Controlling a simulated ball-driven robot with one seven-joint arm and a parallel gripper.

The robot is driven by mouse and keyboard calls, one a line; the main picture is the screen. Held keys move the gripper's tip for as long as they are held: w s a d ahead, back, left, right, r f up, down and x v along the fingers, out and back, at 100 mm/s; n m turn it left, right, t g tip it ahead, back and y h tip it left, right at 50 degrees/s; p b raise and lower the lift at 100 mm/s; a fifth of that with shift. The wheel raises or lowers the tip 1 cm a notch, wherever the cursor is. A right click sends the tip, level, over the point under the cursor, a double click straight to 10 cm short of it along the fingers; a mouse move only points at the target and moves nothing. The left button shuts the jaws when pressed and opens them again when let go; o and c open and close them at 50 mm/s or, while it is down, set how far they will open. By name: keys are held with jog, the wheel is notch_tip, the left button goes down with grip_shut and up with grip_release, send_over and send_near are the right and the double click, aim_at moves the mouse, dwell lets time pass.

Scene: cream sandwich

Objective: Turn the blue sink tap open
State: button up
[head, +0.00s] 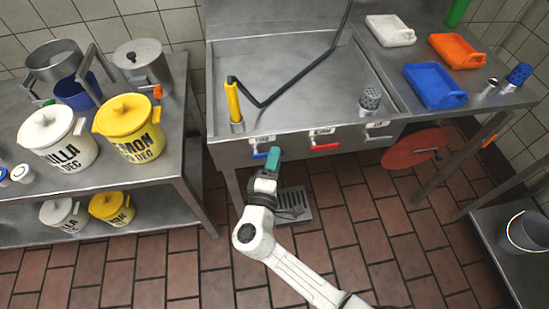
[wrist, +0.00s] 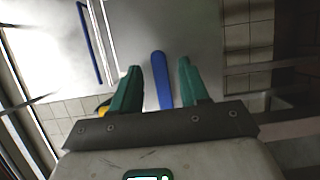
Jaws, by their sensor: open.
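The blue tap handle (head: 260,155) is on the front of the steel sink (head: 290,140), at the left of a row of handles. My gripper (head: 274,153) is just in front of it, to its right in the head view, and partly covers it. In the wrist view, my gripper (wrist: 159,68) is open, with a teal finger on each side of the blue handle (wrist: 161,82). There are visible gaps on both sides of the handle. I cannot tell how deep the handle sits between the fingers.
A red handle (head: 326,146) and a pale handle (head: 379,136) are farther right on the sink front. A table with a yellow pot (head: 130,128) is at left. The tiled floor ahead is mostly clear.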

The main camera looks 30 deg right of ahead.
jog(key=shift+w+d, duration=0.25)
jog(key=shift+c, duration=0.3)
grip_shut()
